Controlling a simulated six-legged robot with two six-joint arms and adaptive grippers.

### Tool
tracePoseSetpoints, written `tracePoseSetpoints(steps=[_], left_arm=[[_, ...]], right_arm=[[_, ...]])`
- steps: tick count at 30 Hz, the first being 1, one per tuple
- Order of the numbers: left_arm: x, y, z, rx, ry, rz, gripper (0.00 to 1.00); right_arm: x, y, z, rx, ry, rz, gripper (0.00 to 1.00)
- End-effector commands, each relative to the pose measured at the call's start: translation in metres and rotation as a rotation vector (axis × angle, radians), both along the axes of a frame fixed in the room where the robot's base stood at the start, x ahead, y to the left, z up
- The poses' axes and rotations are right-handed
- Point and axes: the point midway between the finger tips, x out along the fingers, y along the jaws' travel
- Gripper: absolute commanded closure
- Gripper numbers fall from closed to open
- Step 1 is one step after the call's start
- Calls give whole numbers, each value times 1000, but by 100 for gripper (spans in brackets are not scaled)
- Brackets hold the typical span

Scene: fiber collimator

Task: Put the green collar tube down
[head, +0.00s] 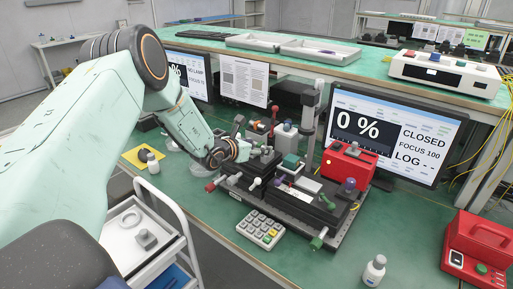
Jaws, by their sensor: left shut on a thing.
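My left arm reaches in from the left, and my left gripper (250,150) is at the left end of the dark optical bench. It is shut on the green collar tube. The fingers and most of the tube are too small and hidden behind my wrist to make out, so I cannot tell whether the tube touches anything below. The bench (343,229) carries dark stages, a small green-topped block (291,160) and coloured knobs. My right gripper is not in view.
A red box (347,165) stands at the bench's back right, before a monitor (393,133) reading 0 % and CLOSED. A keypad (260,229), a white bottle (374,270) and a red device (478,250) stand in front. A white cart (183,222) is at left.

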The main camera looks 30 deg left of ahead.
Motion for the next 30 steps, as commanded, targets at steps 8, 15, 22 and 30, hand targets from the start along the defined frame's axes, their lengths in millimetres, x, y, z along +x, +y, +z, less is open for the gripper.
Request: tracePoseSetpoints(steps=[8,15,22,30], left_arm=[[0,-2,-2,0,-1,-1,65],[0,-1,-8,0,-1,-1,65],[0,-1,-9,0,0,-1,23],[0,-1,-9,0,0,-1,10]], right_arm=[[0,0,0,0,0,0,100],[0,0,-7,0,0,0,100],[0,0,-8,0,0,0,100],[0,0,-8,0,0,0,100]])
